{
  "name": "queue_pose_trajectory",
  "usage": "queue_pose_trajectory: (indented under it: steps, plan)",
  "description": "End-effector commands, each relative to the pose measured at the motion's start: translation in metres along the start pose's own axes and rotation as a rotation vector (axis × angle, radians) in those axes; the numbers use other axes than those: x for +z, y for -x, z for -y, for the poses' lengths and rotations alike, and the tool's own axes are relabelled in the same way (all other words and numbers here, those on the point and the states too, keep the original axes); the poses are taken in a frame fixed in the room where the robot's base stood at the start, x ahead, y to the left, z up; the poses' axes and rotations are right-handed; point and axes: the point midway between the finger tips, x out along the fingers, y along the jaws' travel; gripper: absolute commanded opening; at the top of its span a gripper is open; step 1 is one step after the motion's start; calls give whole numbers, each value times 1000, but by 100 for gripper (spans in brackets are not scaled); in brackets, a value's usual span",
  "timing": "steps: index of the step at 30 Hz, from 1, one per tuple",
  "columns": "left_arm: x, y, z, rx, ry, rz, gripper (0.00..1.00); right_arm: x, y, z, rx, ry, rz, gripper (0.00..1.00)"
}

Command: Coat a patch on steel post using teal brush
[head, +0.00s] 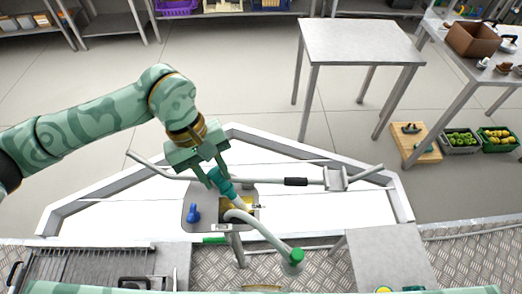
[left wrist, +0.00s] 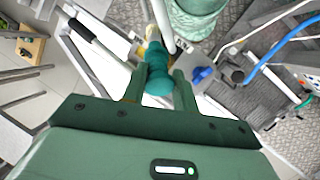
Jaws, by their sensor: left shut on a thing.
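My left gripper (head: 211,178) is shut on the teal brush (head: 224,185). The brush points down toward a grey plate (head: 197,198) with a yellowish opening. In the left wrist view, the brush (left wrist: 158,72) sits between the fingers of the gripper (left wrist: 160,90), its far end close to a pale grey tube. A grey steel post (head: 238,247) stands below the plate, and a bent grey tube (head: 262,228) curves from beside the brush to a green cap (head: 297,255). I cannot tell whether the bristles touch the metal. My right gripper is out of view.
A blue knob (head: 193,213) stands on the plate left of the brush. A bar with a black grip (head: 296,182) crosses the white trailer frame (head: 372,224). An empty steel table (head: 361,42) stands behind. A crowded bench (head: 449,48) is at right.

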Motion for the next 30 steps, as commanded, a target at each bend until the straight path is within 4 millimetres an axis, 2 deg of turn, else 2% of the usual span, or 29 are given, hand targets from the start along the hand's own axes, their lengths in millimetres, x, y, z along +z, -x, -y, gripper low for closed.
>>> queue_pose_trajectory:
  steps: [3, 9, 25, 26, 28, 29, 30]
  plan:
    - [5, 11, -4, 3, 2, -1, 0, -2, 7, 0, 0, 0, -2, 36]
    - [9, 20, -8, 5, 8, -1, 0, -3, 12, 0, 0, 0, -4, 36]
    - [9, 20, -8, 5, 8, -1, 0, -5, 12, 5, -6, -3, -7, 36]
    - [9, 20, -8, 5, 8, -1, 26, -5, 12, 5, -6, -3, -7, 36]
    - [9, 20, -8, 5, 8, -1, 6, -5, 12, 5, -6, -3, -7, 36]
    - [9, 20, -8, 5, 8, -1, 0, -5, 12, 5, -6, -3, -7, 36]
    - [9, 20, -8, 5, 8, -1, 0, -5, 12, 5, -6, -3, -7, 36]
